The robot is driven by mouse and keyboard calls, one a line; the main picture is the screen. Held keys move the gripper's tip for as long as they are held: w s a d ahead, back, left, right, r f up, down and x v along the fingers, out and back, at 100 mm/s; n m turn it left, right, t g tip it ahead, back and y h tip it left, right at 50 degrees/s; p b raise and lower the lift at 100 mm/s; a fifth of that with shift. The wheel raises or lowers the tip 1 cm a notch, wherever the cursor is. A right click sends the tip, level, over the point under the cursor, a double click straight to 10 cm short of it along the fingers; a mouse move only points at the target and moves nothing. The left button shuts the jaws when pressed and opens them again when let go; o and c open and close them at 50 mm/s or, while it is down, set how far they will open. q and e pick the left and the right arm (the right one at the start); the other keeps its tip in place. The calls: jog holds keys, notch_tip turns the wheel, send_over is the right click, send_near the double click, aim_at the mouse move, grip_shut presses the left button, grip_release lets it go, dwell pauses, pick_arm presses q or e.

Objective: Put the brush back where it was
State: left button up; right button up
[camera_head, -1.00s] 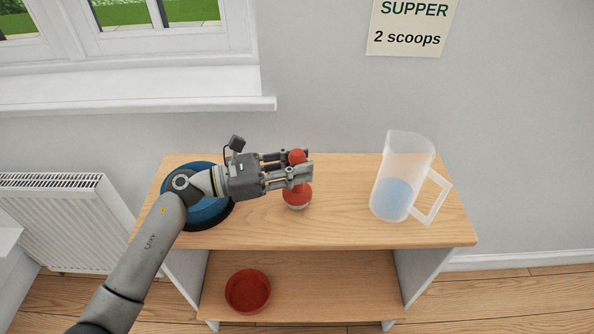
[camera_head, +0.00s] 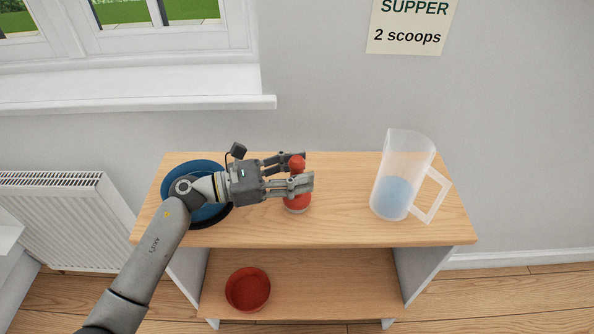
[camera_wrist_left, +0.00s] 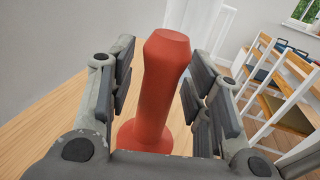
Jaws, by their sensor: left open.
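The red brush (camera_head: 297,203) stands upright on the wooden top of the shelf unit, with its knobbed handle up and a pale rim at its base. My left gripper (camera_head: 305,170) is open around the handle, with one finger on each side. In the left wrist view, the handle (camera_wrist_left: 160,90) rises between the two spread fingers, with gaps on both sides. The fingers hide part of the handle in the head view. My right gripper is not in view.
A blue round dish (camera_head: 198,210) lies at the left, partly under my left arm. A clear jug (camera_head: 410,155) with blue contents stands at the right. A red bowl (camera_head: 248,289) sits on the lower shelf. The top between brush and jug is clear.

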pick_arm(q)
jog(key=shift+r, duration=0.1)
jog(key=shift+r+p, duration=0.15)
jog(key=shift+p, duration=0.15)
jog(key=b+v, duration=0.3)
jog(key=v, duration=0.9)
